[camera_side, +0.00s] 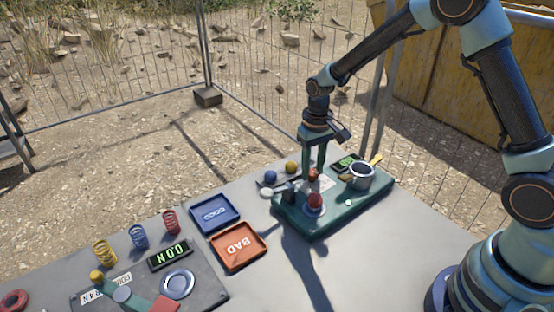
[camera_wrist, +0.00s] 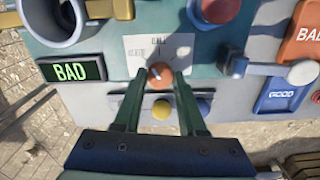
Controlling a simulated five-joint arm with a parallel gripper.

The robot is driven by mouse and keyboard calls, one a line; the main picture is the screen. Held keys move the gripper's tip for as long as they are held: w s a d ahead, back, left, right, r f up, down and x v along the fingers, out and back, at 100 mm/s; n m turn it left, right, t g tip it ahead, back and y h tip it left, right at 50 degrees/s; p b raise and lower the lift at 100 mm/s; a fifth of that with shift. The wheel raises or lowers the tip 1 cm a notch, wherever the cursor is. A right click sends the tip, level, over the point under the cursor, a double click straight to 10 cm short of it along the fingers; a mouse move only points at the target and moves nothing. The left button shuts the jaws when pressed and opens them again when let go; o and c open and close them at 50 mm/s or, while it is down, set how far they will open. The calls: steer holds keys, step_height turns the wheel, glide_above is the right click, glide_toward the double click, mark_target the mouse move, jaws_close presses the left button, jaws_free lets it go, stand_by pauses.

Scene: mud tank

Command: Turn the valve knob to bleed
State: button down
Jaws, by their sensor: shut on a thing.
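The valve knob (camera_wrist: 160,75) is small, round and orange-red, with a pale pointer mark on its top. It stands on the green base plate (camera_side: 338,222) beside a white printed card (camera_wrist: 150,48). In the side view the knob (camera_side: 313,176) shows low between my fingers. My gripper (camera_wrist: 160,74) points down and is shut on the knob, one finger on each side. It also shows in the side view (camera_side: 314,174). The lettering on the card is too small to read, so I cannot tell which setting the pointer faces. A display (camera_wrist: 72,70) on the plate reads BAD.
On the plate are a metal cup (camera_side: 361,177) and a red button (camera_side: 315,201). A yellow ball (camera_side: 291,167) and a blue ball (camera_side: 270,176) sit close by. A blue GOOD tray (camera_side: 214,213) and an orange BAD tray (camera_side: 238,246) lie left.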

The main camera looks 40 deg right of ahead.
mark_target(312, 172)
steer(key=shift+w+n, duration=0.1)
steer(key=shift+n, duration=1.8)
steer(key=shift+c, duration=2.4)
jaws_free()
steer(key=shift+r, duration=0.1)
step_height(312, 172, up, 12)
